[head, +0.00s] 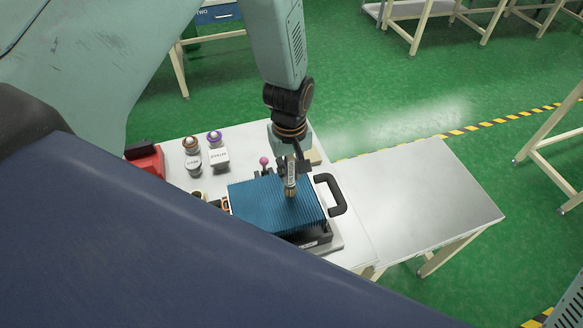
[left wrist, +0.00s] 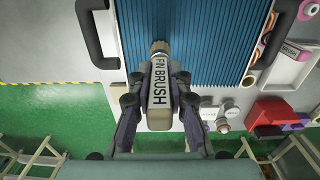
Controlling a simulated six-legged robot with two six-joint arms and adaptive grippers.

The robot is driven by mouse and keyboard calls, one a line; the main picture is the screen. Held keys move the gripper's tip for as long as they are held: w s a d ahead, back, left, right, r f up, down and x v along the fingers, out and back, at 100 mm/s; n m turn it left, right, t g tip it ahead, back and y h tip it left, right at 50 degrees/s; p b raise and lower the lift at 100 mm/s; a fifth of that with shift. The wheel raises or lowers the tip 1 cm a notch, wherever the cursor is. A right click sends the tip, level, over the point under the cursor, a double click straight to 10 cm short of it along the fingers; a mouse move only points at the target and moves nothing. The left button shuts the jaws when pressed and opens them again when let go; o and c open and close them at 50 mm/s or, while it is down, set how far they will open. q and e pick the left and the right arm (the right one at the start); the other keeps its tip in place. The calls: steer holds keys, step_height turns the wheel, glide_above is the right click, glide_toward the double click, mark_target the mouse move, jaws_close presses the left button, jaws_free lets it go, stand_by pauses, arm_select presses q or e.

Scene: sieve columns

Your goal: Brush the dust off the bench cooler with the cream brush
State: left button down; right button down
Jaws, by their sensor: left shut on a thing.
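The bench cooler (head: 265,205) is a blue finned block on a white bench, with a black handle (head: 332,194) at its right end. In the left wrist view its blue fins (left wrist: 190,28) fill the top middle. My left gripper (head: 289,168) is shut on a cream brush labelled FIN BRUSH (left wrist: 159,85). The brush points down, its tip over or on the fins; I cannot tell whether it touches. No separate dust shows clearly on the fins. My right gripper is not in view.
Two small labelled jars (head: 193,163) and a red object (head: 147,160) stand at the bench's left side. A pink-knobbed lever (head: 264,161) stands behind the cooler. A bare metal table (head: 420,195) adjoins on the right.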

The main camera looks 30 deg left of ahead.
mark_target(292, 157)
arm_select(q)
steer(key=shift+w+d+r, duration=0.1)
steer(key=shift+w+d, duration=0.3)
steer(key=shift+d, duration=0.1)
steer(key=shift+s+a+r, duration=0.1)
steer(key=shift+r, duration=0.6)
steer(key=shift+s+a+r, duration=0.15)
steer(key=shift+r, duration=0.6)
steer(key=shift+s+a+r, duration=0.1)
steer(key=shift+r, duration=0.95)
step_height(292, 157, up, 3)
steer(key=shift+d+f, duration=0.1)
steer(key=shift+d, duration=0.05)
steer(key=shift+w+d+f, duration=0.1)
steer(key=shift+w+d, duration=0.2)
